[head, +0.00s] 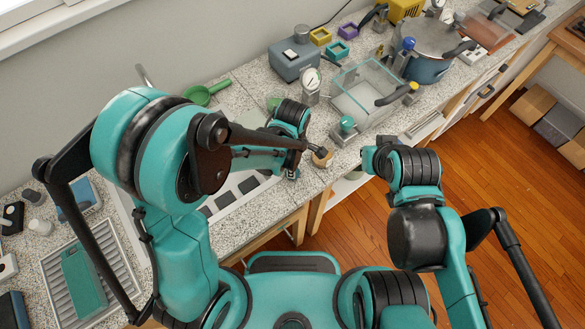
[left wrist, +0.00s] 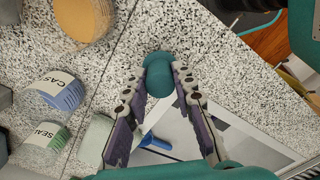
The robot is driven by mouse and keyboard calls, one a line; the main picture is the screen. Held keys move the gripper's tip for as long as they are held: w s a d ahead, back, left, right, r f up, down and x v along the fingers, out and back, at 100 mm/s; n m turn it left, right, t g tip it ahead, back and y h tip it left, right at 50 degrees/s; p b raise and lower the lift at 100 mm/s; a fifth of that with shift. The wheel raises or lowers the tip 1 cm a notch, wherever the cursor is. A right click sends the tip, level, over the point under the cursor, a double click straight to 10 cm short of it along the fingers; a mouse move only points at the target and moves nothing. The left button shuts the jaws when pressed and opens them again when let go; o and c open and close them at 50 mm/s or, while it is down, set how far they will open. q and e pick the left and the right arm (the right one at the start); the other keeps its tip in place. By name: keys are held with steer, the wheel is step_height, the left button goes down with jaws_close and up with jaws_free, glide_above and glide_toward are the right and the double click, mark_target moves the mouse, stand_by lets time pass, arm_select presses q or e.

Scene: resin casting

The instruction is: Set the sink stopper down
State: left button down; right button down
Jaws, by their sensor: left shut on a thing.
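The sink stopper (left wrist: 159,68) is a rounded teal piece with a wider disc behind a ball-like knob, seen in the left wrist view. My left gripper (left wrist: 166,82) is shut on its knob, and the stopper is over the speckled countertop (left wrist: 128,55). I cannot tell whether it touches the counter. In the head view my left gripper (head: 291,170) is over the counter near its front edge, and the stopper is hidden or too small to make out. My right gripper (head: 368,158) hangs in front of the counter; its fingers are too unclear to read.
A tan round piece (head: 322,157) stands near the counter edge. Labelled containers (left wrist: 58,90) are left in the wrist view. A clear chamber (head: 367,88), a gauge (head: 311,79), a blue-grey box (head: 294,62) and a pot (head: 428,65) stand further back. A green scoop (head: 205,94) lies behind.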

arm_select(q)
steer(key=shift+f, duration=0.15)
steer(key=c, duration=1.3)
jaws_free()
steer(key=shift+o, duration=0.2)
steer(key=shift+r, duration=0.35)
step_height(320, 180, up, 12)
steer(key=p, duration=0.3)
steer(key=shift+p, duration=0.35)
